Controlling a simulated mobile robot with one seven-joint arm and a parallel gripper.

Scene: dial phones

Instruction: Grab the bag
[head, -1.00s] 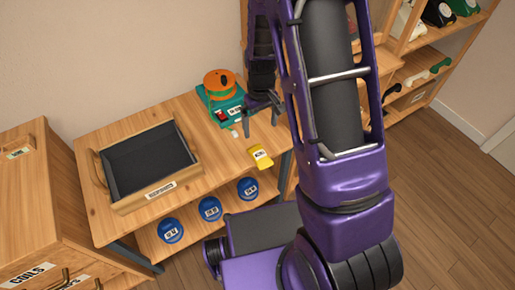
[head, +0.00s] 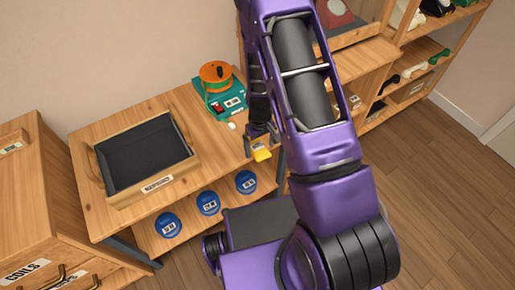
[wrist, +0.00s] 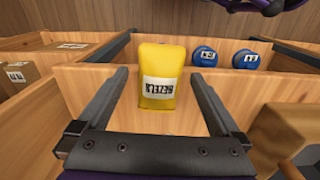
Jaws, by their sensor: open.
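The bag (head: 261,153) is small and yellow with a white printed label. It lies at the right front part of the wooden workbench top in the head view. In the wrist view the yellow bag (wrist: 163,78) is ahead and centred between my two fingers. My gripper (head: 262,139) is open, right at the bag, with one finger on each side in the picture. In the wrist view my gripper (wrist: 158,95) shows a gap on both sides of the bag. I cannot tell how far down the fingertips reach beside it.
A black-lined wooden tray (head: 187,163) stands on the left of the bench. A teal device with an orange spool (head: 215,75) stands behind the bag. Several blue round items (head: 208,203) sit on the shelf below. A wooden cabinet (head: 30,180) is at the far left.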

